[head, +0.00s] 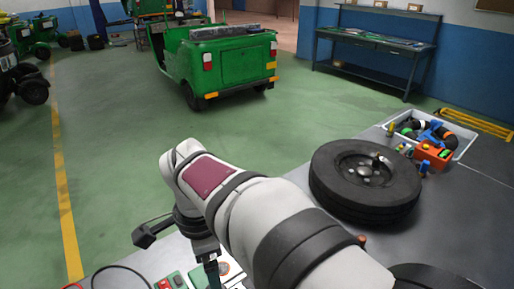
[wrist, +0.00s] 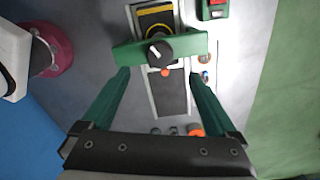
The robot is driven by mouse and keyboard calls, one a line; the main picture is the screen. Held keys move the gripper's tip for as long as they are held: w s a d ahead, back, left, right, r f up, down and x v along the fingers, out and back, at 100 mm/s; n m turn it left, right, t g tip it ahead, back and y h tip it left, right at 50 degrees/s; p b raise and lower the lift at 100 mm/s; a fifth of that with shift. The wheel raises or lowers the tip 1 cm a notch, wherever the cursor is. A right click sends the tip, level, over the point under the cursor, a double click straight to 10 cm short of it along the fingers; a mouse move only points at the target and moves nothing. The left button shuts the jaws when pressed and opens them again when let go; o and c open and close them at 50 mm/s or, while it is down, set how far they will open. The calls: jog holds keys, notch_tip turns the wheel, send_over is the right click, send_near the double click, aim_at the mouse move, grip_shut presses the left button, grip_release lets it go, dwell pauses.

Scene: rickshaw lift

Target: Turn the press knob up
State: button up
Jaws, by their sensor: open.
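In the wrist view, a round black knob (wrist: 160,51) with a white pointer mark sits on a green crossbar (wrist: 128,53). The bar crosses a grey-framed device (wrist: 170,95) with a yellow-and-black upper part. I take this knob to be the press knob. My gripper (wrist: 158,76) is open, its two green fingers spread wide on either side of the device. The fingertips are near the lower edge of the bar, and the knob lies between and just beyond them. I cannot tell whether they touch the bar. In the head view my gripper (head: 211,268) is partly cut off, and the knob is not clearly visible.
A green box with a red switch (wrist: 214,8) stands at the upper right in the wrist view. Small fittings, one orange (wrist: 196,129), lie near the fingers. In the head view, a tyre (head: 365,180) and a parts tray (head: 462,149) are on the bench to the right.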

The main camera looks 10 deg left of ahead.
notch_tip(320, 180, down, 9)
jog(key=shift+f, duration=0.1)
jog(key=c, duration=1.4)
jog(key=shift+n, duration=0.3)
